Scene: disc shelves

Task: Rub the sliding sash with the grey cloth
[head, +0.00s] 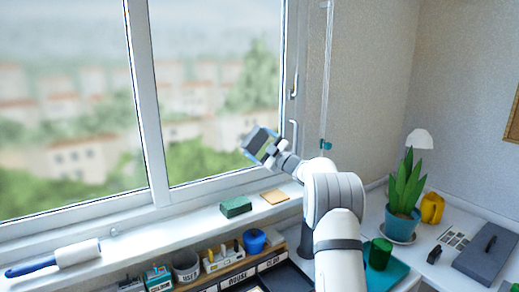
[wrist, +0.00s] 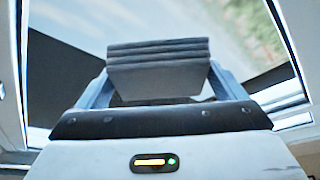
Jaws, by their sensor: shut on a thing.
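The grey cloth (wrist: 158,70), folded in several layers, is held between the fingers of my gripper (wrist: 158,92) in the wrist view. In the head view my gripper (head: 264,145) is raised in front of the lower right part of the right window pane, and the cloth is hard to make out there. The right-hand sash (head: 222,181) has a white frame and a handle at its right side. I cannot tell whether the cloth touches the glass.
A green sponge (head: 236,206) and a tan pad (head: 274,196) lie on the sill (head: 150,228). A blue-handled roller (head: 55,258) lies at its left. Small containers and a blue round object (head: 254,240) stand below. A potted plant (head: 402,190) stands right of my arm.

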